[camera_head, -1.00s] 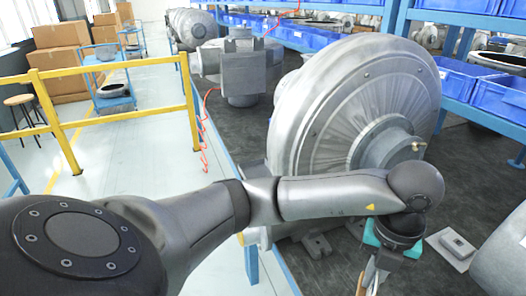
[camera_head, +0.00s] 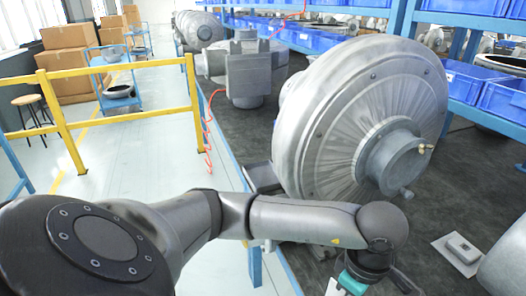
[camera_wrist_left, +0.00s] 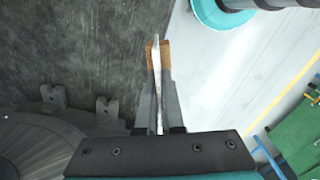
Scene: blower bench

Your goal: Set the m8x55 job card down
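My left gripper (camera_wrist_left: 159,62) is shut on a thin white card, the job card (camera_wrist_left: 156,85), seen edge-on between its fingers in the left wrist view. Its print cannot be read, and the dark bench top lies behind and to the left of it. In the head view the card (camera_head: 333,287) shows as a small white piece at the bottom edge, beside my teal wrist; the fingertips are cut off there. My right gripper is not in view.
A large grey blower housing (camera_head: 345,130) stands on the dark bench (camera_head: 420,215). A white sheet with a small grey block (camera_head: 460,247) lies to the right of it. The bench's near edge borders a pale floor. Blue bins (camera_head: 510,98) line the shelf behind.

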